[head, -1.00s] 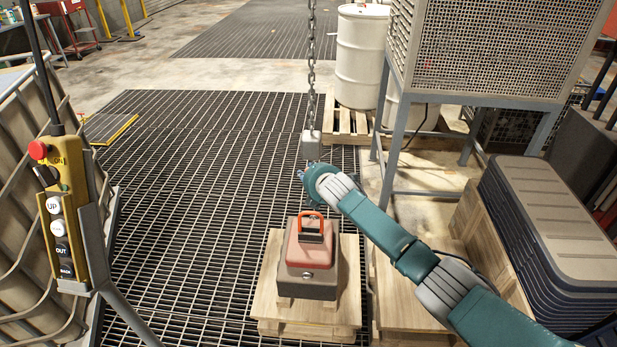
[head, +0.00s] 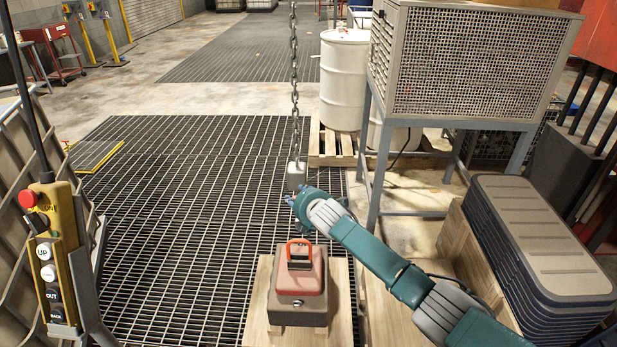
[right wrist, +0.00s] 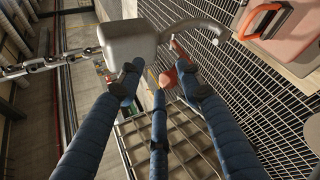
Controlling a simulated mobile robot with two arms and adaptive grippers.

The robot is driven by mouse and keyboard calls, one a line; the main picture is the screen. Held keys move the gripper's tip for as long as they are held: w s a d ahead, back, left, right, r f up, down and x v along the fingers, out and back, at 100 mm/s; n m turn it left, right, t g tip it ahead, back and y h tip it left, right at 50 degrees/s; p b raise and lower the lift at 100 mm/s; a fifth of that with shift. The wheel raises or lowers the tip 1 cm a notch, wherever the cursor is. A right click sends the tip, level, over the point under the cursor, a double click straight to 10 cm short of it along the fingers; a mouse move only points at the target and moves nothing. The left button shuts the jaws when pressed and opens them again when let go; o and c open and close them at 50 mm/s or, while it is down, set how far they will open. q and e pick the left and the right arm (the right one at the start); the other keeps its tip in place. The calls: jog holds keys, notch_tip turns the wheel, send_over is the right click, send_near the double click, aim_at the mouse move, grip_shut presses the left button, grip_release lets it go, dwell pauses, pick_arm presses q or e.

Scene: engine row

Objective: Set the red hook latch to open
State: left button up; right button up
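A grey hook block (head: 296,176) hangs from a chain above the grating. In the right wrist view the block (right wrist: 130,40) is close, with a curved grey hook (right wrist: 195,25) reaching right from it. A narrow red piece, apparently the latch (right wrist: 178,50), lies just below the hook near my fingertips; its exact position is unclear. My right gripper (head: 297,206) is just below the block in the head view. In the right wrist view its blue fingers (right wrist: 157,76) are spread apart, with no object clearly clamped; contact with the latch cannot be told. My left gripper is out of view.
A red case with an orange handle (head: 301,277) sits on a wooden pallet below the hook. A yellow pendant control (head: 55,255) stands at left. A mesh cabinet (head: 465,70), a white drum (head: 343,80) and stacked lids (head: 545,240) stand at right. The grating left of the hook is clear.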

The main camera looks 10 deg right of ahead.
jog(key=s+d+r+p, duration=0.2)
jog(key=s+r+p, duration=0.1)
jog(key=r, duration=0.5)
jog(key=shift+s+d+r+p, duration=0.2)
jog(key=shift+s+p, duration=0.15)
jog(key=shift+p, duration=0.5)
dwell(0.4)
jog(key=v, duration=1.2)
jog(key=shift+w, duration=0.1)
